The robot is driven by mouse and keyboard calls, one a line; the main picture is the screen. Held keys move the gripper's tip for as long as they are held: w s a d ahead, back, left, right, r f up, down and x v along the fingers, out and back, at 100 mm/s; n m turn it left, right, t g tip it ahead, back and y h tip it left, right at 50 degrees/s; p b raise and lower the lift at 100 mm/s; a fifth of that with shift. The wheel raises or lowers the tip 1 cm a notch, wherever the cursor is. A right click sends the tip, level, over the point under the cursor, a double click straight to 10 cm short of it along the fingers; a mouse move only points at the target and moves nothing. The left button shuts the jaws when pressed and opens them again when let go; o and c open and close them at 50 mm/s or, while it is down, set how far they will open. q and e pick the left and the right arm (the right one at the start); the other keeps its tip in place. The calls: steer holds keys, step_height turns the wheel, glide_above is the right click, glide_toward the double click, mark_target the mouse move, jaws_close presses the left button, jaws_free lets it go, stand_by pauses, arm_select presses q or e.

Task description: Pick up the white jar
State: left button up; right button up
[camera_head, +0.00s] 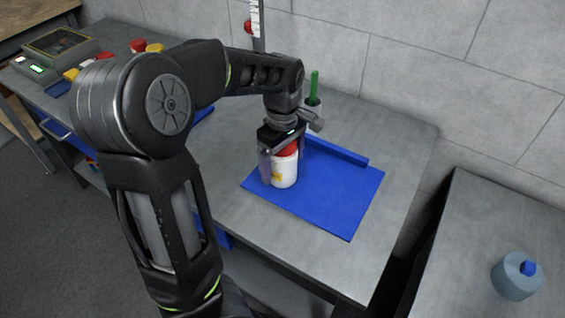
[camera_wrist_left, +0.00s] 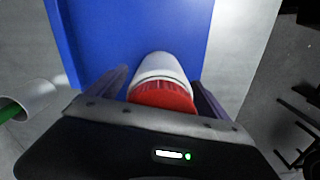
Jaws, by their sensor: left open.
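The white jar (camera_head: 285,172) with a red lid stands upright on a blue mat (camera_head: 330,205) on the grey bench. My left gripper (camera_head: 279,168) is open and comes down from above, with its fingers at either side of the jar. In the left wrist view the jar (camera_wrist_left: 161,68) and its red lid lie between the two fingers of the left gripper (camera_wrist_left: 163,92). I cannot tell whether either finger touches the jar. My right gripper is not in view.
A blue bar (camera_head: 336,151) lies along the mat's back edge. A pale cup (camera_head: 312,103) with a green stick stands behind the gripper. A scale (camera_head: 60,45) and several red and yellow items are at the far left. The mat's right part is clear.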

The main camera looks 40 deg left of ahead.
arm_select(q)
steer(key=shift+c, duration=0.2)
jaws_close()
stand_by(1.0)
